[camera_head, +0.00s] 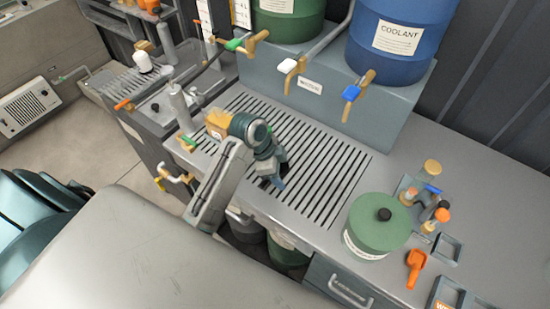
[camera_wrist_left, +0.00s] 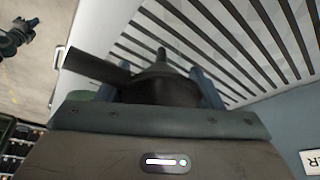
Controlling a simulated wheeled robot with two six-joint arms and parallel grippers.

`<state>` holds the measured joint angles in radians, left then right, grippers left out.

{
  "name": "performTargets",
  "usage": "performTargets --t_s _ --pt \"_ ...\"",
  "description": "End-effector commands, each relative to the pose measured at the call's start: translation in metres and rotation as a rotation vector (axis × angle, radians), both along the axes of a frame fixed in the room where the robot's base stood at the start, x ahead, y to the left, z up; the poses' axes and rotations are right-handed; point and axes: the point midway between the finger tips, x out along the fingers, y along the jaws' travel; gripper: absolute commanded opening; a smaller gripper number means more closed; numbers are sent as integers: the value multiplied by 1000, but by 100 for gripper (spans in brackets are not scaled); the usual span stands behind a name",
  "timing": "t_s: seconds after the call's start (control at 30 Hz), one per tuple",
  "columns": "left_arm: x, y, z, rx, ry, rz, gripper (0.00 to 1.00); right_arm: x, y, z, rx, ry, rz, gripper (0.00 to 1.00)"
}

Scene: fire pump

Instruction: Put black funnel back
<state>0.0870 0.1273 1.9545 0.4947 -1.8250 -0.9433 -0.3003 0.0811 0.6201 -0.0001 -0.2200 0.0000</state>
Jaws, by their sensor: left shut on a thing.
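My left gripper (camera_head: 276,172) hangs low over the slotted grate (camera_head: 325,190) of the bench, pointing down. In the left wrist view the black funnel (camera_wrist_left: 165,87) sits between the blue-grey fingers, and the gripper (camera_wrist_left: 158,90) is shut on it. The funnel's narrow spout points away from the wrist, and a dark flat part sticks out to the left. In the head view the funnel is hidden or too dark to make out beside the gripper. I cannot tell whether it touches the grate. My right gripper does not show clearly in either view.
A green drum (camera_head: 288,18) and a blue coolant drum (camera_head: 400,40) with taps stand behind the grate. A green lidded container (camera_head: 376,225), an orange scoop (camera_head: 415,265) and small bottles (camera_head: 432,168) stand at right. Buckets (camera_head: 287,252) sit below the bench.

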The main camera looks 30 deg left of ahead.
Motion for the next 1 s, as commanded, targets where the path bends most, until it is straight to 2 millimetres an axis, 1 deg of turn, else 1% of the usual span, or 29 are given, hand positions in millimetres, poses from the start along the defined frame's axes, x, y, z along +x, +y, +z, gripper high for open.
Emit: performTargets --t_s 0.03,0.1,0.2,0.3,0.4,0.53,0.67,1.0 --pt "11 10 4 5 2 2 34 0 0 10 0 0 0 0" --pt "24 20 2 2 2 2 34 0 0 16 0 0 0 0" --pt "37 30 -1 1 1 2 34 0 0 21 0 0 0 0" --pt "45 36 -4 -1 2 1 34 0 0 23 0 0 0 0" --pt "47 38 -8 -2 1 2 34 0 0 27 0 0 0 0" --pt "46 37 -25 -1 5 2 34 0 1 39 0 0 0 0" --pt "46 38 -38 0 3 1 34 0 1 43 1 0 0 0" --pt "46 37 -44 0 0 1 34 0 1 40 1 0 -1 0"
